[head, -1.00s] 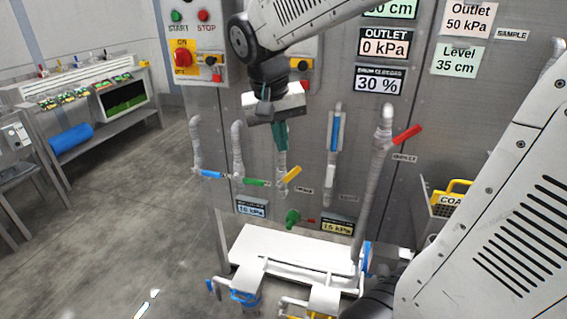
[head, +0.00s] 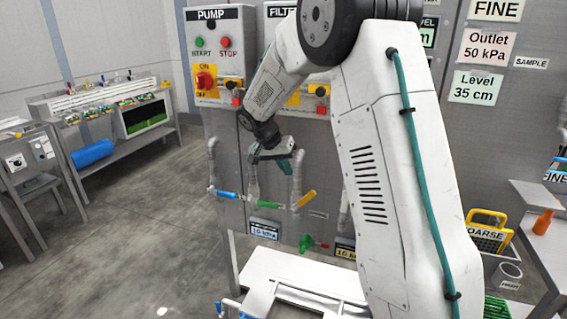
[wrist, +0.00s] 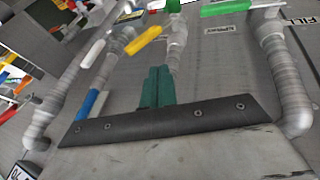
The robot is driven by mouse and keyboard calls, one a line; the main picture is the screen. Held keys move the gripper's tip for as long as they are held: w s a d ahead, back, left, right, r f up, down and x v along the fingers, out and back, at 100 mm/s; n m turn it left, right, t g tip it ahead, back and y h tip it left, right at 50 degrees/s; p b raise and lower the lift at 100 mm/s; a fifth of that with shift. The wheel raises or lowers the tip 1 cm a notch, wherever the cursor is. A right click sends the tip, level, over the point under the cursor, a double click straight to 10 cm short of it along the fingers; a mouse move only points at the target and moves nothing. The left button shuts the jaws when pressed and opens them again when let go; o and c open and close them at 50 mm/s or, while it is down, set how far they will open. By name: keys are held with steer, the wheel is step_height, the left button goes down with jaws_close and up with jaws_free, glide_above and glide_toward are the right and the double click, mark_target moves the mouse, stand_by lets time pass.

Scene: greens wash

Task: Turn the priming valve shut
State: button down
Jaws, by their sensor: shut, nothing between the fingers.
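A row of small lever valves sits on pipes on the grey panel. In the head view a blue handle (head: 224,194), a green handle (head: 254,203) and a yellow-orange handle (head: 306,199) show. The wrist view also shows the green handle (wrist: 228,8) at the top and the yellow handle (wrist: 142,41) left of centre. The small valve labels are too blurred to tell surely which valve is the priming one. My gripper (head: 286,167) is shut and empty, above the green and yellow handles. Its teal fingers (wrist: 158,87) touch no handle that I can see.
The pump box (head: 219,57) hangs above left. A white bench (head: 285,268) stands below the valves. A yellow-handled coarse basket (head: 487,234) is at right. My arm hides the panel's middle. The floor at left is open.

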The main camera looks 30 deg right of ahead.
glide_above(300, 200)
steer(key=w+a, duration=0.2)
step_height(300, 200, down, 5)
steer(key=shift+s+d+f, duration=0.75)
steer(key=shift+s+d, duration=0.15)
steer(key=shift+s, duration=0.05)
steer(key=shift+s+f, duration=0.1)
steer(key=shift+d, duration=0.1)
